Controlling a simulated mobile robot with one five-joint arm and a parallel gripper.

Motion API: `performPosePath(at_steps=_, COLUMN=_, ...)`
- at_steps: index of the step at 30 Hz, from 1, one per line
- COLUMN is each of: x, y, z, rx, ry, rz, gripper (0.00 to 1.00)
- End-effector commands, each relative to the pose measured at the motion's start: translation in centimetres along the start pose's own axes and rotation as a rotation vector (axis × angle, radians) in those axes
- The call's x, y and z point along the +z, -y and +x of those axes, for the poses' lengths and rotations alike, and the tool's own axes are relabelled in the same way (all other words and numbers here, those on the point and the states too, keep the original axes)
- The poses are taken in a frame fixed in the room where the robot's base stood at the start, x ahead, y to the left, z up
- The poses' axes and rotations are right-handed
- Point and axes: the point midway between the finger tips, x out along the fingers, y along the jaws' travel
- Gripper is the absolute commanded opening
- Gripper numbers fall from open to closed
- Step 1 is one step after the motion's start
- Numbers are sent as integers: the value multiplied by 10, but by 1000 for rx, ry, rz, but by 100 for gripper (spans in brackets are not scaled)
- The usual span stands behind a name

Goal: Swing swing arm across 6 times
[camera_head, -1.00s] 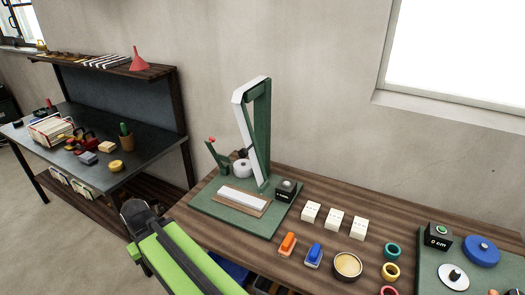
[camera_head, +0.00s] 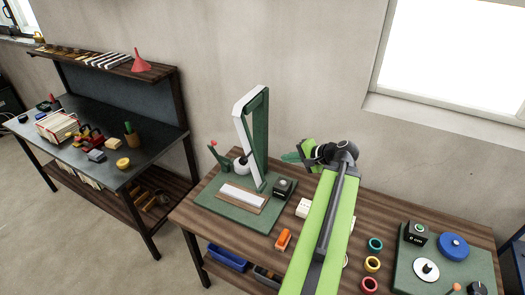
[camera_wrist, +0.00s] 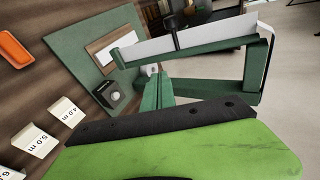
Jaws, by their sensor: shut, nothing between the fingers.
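The swing arm (camera_head: 244,133) is a tall white and green angled frame. It stands on a green base board (camera_head: 216,208) on the wooden bench. In the wrist view the swing arm (camera_wrist: 200,43) shows close up, lying across the upper middle. My gripper (camera_head: 288,157) is to the right of the swing arm, with its tip pointing toward it. A gap shows between them in the head view. The gripper is shut and empty.
A small black box (camera_head: 283,188) and a white strip in a wooden tray (camera_head: 231,203) are on the base board. White blocks (camera_head: 304,207) and an orange piece (camera_head: 283,240) lie nearby. Coloured rings (camera_head: 372,263) and a second green board (camera_head: 403,275) are at right.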

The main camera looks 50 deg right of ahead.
Motion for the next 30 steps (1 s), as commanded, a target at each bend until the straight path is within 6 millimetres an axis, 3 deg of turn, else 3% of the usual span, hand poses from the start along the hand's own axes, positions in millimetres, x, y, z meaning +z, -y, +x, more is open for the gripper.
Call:
performPosePath(at_steps=3, x=-4, y=-1, z=-5, rx=-9, ry=-11, rz=9, gripper=0)
performPosePath(at_steps=8, x=-3, y=-3, z=10, rx=-8, ry=-6, rz=7, gripper=0)
performPosePath(at_steps=21, x=-4, y=-4, z=104, rx=-6, ry=-4, rz=5, gripper=0)
performPosePath(at_steps=30, x=-3, y=10, z=134, rx=-6, ry=-5, rz=6, gripper=0)
